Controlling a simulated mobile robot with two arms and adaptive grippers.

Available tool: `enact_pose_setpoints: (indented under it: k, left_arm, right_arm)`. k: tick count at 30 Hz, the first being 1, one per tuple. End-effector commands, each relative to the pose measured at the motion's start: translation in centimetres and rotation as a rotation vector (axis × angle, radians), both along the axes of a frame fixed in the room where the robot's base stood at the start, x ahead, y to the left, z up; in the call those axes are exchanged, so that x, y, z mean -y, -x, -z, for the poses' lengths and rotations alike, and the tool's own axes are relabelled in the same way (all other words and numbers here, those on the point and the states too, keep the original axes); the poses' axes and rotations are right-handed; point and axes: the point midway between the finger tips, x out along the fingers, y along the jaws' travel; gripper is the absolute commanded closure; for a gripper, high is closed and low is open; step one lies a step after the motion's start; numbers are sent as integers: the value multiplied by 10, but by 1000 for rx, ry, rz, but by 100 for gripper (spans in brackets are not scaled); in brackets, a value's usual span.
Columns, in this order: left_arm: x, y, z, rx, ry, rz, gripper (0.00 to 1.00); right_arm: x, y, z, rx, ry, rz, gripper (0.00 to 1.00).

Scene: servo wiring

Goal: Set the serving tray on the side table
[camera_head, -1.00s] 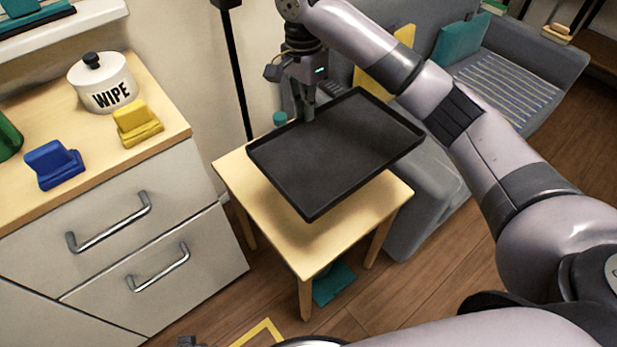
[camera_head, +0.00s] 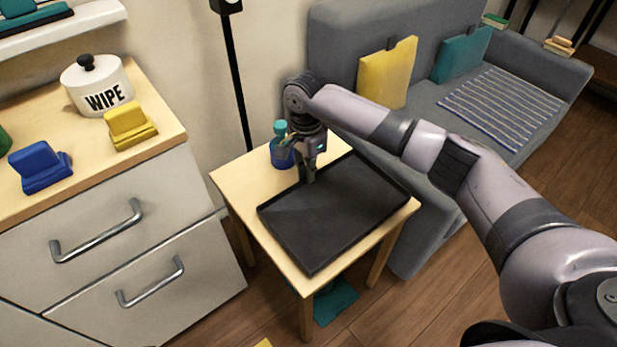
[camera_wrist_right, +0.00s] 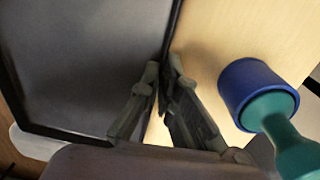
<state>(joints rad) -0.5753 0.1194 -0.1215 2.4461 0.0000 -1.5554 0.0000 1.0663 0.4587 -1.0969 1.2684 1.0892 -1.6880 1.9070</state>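The black rectangular serving tray (camera_head: 335,208) lies level over the light wooden side table (camera_head: 237,181) and appears to rest on its top. It covers most of the top. My right gripper (camera_head: 309,180) points down at the tray's back-left edge. In the right wrist view, my right gripper (camera_wrist_right: 164,75) has one finger on each side of the tray's rim, its tips close together on it. The tray (camera_wrist_right: 85,60) fills the left of that view, with bare tabletop (camera_wrist_right: 215,45) to the right. My left gripper is not in view.
A blue bottle with a teal top (camera_head: 281,150) stands on the table's back corner, close beside my right gripper. A grey sofa (camera_head: 440,115) is behind and right. A drawer cabinet (camera_head: 110,235) stands left. A teal cloth (camera_head: 335,302) lies on the floor below.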

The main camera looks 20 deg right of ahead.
Motion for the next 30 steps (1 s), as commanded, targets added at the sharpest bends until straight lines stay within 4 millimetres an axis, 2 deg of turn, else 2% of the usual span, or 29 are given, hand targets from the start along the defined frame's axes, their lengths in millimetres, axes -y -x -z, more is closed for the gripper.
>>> enact_pose_setpoints:
  k: [1, 3, 12, 22, 30]
  left_arm:
    - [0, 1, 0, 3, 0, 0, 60]
    - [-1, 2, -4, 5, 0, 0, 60]
    - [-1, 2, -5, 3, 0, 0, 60]
    - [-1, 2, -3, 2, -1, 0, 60]
    - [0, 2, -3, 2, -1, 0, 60]
  right_arm:
    - [0, 0, 10, -1, 0, 1, 100]
    - [0, 0, 16, -1, 0, 0, 100]
    - [-1, 0, 15, 0, -1, 0, 100]
    - [0, 0, 17, 0, -1, 0, 76]
    - [0, 0, 17, 0, 0, 0, 75]
